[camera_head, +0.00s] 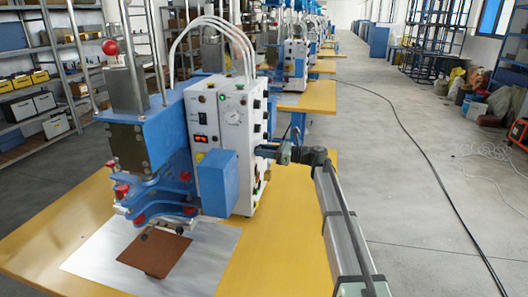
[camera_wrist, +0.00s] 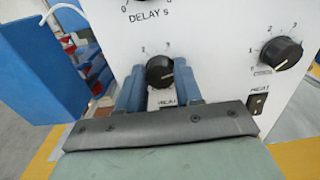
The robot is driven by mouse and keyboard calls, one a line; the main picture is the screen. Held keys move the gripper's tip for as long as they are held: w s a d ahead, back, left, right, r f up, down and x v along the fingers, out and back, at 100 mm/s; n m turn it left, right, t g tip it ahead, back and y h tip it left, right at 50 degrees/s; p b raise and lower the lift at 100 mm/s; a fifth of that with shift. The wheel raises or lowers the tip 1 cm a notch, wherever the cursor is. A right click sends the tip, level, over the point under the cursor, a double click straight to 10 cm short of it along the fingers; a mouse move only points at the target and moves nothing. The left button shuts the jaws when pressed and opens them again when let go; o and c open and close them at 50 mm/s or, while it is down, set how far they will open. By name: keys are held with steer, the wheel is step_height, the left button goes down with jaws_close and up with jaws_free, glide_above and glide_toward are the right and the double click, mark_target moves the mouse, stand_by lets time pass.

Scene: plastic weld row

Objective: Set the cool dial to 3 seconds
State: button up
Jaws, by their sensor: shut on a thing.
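A black dial knob (camera_wrist: 160,72) sits on the white panel in the wrist view, between the two blue fingers of my gripper (camera_wrist: 160,82). My gripper is shut on this knob. A light pointer mark shows on it, but its exact setting is hard to read. The label below it is partly covered by my gripper, so I cannot tell whether it is the cool dial. A second black knob (camera_wrist: 281,53) is to the right, free, its small label unreadable. In the head view my gripper (camera_head: 268,152) is at the right side of the white control box (camera_head: 222,140).
Part of a dial labelled DELAY s (camera_wrist: 150,3) shows above the held knob. A switch labelled HEAT (camera_wrist: 257,102) is below the right knob. A blue box (camera_wrist: 42,65) juts out at left. A brown piece (camera_head: 155,251) lies on the metal plate (camera_head: 210,262) on the yellow table.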

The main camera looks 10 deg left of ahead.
steer(key=n, duration=1)
steer(key=shift+s, duration=0.1)
stand_by(0.6)
steer(key=o, duration=1)
steer(key=shift+o, duration=0.2)
steer(key=shift+d, duration=0.1)
steer(key=d, duration=1.3)
steer(key=shift+d, duration=0.3)
